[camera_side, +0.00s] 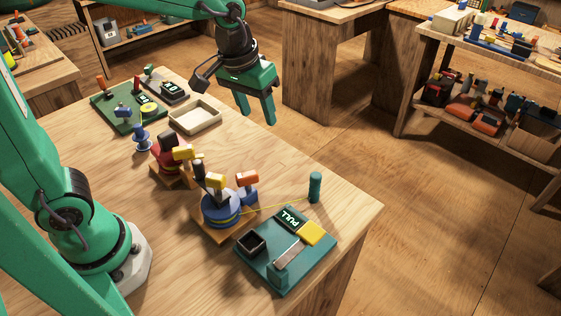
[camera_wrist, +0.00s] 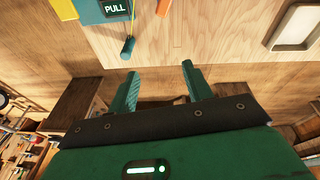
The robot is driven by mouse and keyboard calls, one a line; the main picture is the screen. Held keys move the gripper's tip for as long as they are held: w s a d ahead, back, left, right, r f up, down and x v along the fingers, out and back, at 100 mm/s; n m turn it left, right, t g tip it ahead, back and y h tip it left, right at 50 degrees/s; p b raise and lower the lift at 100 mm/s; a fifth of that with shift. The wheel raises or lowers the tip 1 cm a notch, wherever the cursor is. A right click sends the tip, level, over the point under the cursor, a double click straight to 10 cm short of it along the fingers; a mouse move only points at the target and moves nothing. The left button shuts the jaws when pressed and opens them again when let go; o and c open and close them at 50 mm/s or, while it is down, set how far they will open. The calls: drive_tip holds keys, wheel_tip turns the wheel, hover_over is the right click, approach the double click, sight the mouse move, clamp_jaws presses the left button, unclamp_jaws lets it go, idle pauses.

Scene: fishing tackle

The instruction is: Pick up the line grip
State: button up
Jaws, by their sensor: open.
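The line grip looks to be the small dark green cylinder (camera_side: 315,187) standing upright near the table's right edge. A thin yellow line runs to it from the blue reel (camera_side: 220,212). In the wrist view the grip (camera_wrist: 128,48) is at the top, left of centre, beyond my left fingertip. My gripper (camera_side: 256,118) is open and empty, fingers pointing down, in the air past the table's far edge. It is well away from the grip. In the wrist view my two fingers (camera_wrist: 160,70) are spread with nothing between them.
A teal board with a PULL label (camera_side: 291,220) and a yellow pad sits beside the grip. A red reel (camera_side: 168,160), a cream tray (camera_side: 196,117) and a green board (camera_side: 128,112) stand along the table. Bare wood (camera_side: 265,160) lies between tray and grip.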

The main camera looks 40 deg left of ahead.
drive_tip(key=w+d+f+g, duration=0.1)
drive_tip(key=w+d+f, duration=0.4)
drive_tip(key=n+g, duration=0.1)
drive_tip(key=g, duration=0.1)
hover_over(316, 175)
drive_tip(key=shift+y, duration=0.3)
drive_tip(key=f, duration=0.6)
drive_tip(key=shift+w+f, duration=0.25)
drive_tip(key=shift+f, duration=1.45)
drive_tip(key=shift+s+f, duration=0.2)
drive_tip(key=shift+f, duration=2.4)
clamp_jaws()
